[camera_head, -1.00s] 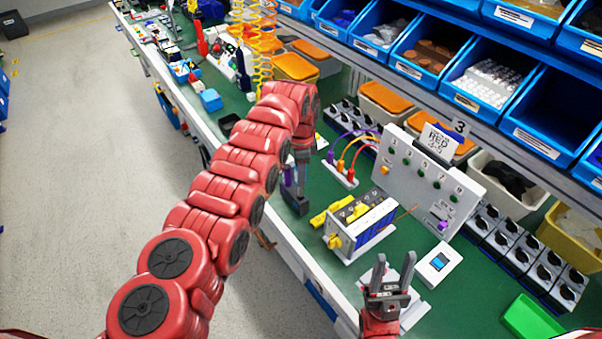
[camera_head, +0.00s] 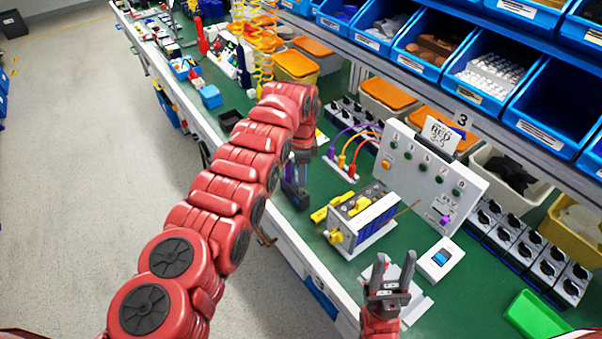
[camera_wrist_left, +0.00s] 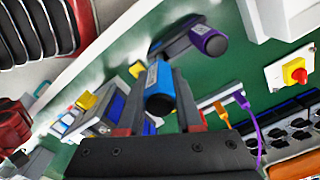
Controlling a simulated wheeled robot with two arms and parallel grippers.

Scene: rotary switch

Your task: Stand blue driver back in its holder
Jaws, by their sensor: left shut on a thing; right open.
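In the head view my left gripper (camera_head: 301,165) is above the dark driver holder (camera_head: 296,197), near the bench's front edge. A purple driver (camera_wrist_left: 208,42) is beside the blue one, at the dark holder (camera_wrist_left: 172,47). The blue driver's lower end is hidden, so I cannot tell whether it is in its slot. My right gripper (camera_head: 393,272) is open and empty at the lower middle.
A switch unit with yellow knobs (camera_head: 360,220) stands right of the holder. Behind it are coloured cables (camera_head: 350,155) and a grey panel (camera_head: 430,180). A small white box (camera_head: 440,258) is near my right gripper. Blue bins (camera_head: 490,78) line the shelf.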

